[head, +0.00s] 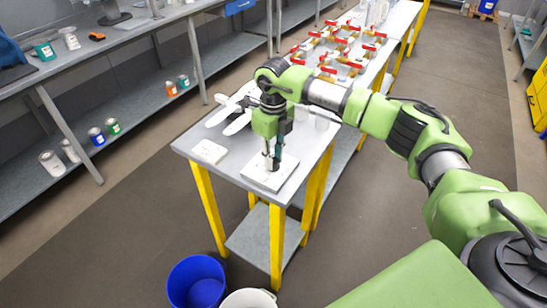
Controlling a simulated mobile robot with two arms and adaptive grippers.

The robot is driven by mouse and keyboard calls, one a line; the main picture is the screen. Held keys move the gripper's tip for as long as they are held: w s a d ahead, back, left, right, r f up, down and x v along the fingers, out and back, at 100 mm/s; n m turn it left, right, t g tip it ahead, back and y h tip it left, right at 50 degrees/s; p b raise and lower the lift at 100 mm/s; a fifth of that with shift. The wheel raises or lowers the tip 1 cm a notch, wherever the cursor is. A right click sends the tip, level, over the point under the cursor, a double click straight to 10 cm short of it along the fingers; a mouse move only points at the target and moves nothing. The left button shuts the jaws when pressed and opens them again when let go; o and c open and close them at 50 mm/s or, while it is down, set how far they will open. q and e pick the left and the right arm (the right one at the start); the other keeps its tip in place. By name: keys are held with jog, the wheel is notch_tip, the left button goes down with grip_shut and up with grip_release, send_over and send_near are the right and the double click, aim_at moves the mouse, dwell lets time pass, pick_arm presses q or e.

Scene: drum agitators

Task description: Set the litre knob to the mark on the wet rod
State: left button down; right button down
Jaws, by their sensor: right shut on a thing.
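My right gripper (272,161) points straight down over a white plate (286,169) at the near end of the narrow grey table. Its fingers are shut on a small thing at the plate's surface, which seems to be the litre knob. The fingers hide most of it, and its setting cannot be read. I cannot make out a rod with a wet mark. My left gripper is not in view.
The grey table (228,172) on yellow legs also bears a small white card (208,151), white objects (236,121) and red-handled valves (328,70). A blue bucket (196,283) and a white bucket (248,299) stand in front.

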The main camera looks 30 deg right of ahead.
jog(key=m, duration=0.3)
jog(key=shift+m+b, duration=0.3)
jog(key=shift+b, duration=0.1)
jog(key=m, duration=0.3)
jog(key=shift+m+b, duration=0.3)
jog(key=m, duration=0.6)
jog(key=shift+w+r+m, duration=0.1)
jog(key=shift+m, duration=0.2)
jog(key=c, duration=1.8)
grip_release()
